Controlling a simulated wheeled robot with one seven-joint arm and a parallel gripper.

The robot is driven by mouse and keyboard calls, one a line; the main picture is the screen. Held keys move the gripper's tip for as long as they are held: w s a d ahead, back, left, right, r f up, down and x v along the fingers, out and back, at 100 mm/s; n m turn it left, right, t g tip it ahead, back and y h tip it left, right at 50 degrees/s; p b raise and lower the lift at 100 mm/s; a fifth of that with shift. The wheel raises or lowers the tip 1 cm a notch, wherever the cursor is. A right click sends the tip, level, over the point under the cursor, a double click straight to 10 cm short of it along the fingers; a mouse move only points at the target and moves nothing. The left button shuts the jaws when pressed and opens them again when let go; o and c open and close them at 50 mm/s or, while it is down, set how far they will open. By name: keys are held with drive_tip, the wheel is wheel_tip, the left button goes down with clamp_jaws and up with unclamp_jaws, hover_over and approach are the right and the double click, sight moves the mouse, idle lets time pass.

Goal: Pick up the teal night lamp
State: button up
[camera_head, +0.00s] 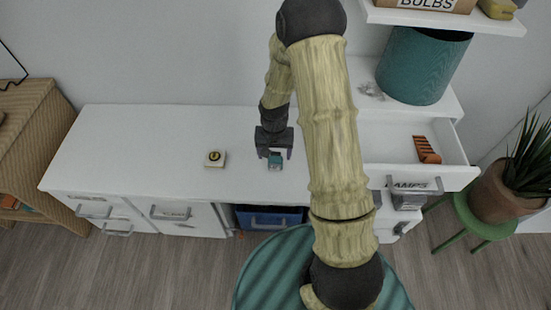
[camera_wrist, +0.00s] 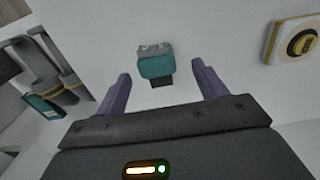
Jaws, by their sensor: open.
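The teal night lamp (camera_head: 275,162) is a small teal block with a grey part, on the white desk top. In the wrist view the lamp (camera_wrist: 157,66) lies beyond and between my fingertips, with its dark end towards me. My gripper (camera_head: 274,152) is above the desk at the lamp. Its two purple fingers are apart in the wrist view (camera_wrist: 160,75), with nothing held between them. Whether a finger touches the lamp cannot be told.
A white square with a yellow and black round top (camera_head: 215,158) sits left of the lamp. An open drawer (camera_head: 400,150) at right holds an orange item (camera_head: 427,150). A teal bin (camera_head: 412,68) stands behind. The desk's left part is clear.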

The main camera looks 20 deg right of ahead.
sight(275, 158)
wheel_tip(275, 158, down, 5)
drive_tip(key=b, duration=0.2)
drive_tip(key=shift+s+d+f+b, duration=0.1)
drive_tip(key=shift+f+b, duration=0.05)
drive_tip(key=shift+b, duration=0.15)
drive_tip(key=c, duration=1.1)
